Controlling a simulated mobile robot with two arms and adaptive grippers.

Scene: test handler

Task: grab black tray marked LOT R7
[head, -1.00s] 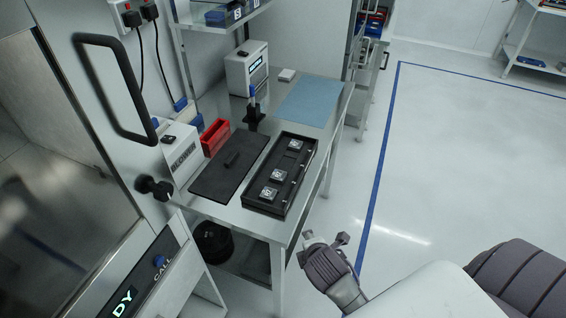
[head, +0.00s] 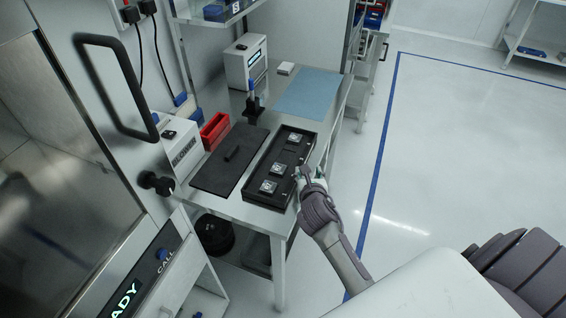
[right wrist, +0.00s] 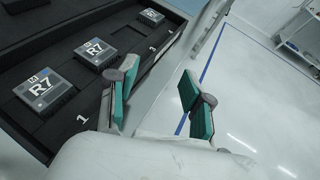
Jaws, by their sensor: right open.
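The black tray (head: 249,190) lies on the metal bench in the head view, with a few square chips in its pockets. In the right wrist view the tray (right wrist: 72,121) fills the left side, and its chips (right wrist: 95,54) are marked R7. My right gripper (head: 303,176) is at the tray's right long edge in the head view. In the right wrist view its green-padded fingers (right wrist: 157,100) are open, with the tray's edge beside the left finger and nothing held between them. The left gripper is not in view.
A black flat lid or mat (head: 212,178) with a handle lies left of the tray. A red bin (head: 214,130), a blower box (head: 178,148) and a blue mat (head: 308,93) are on the bench (head: 232,208).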

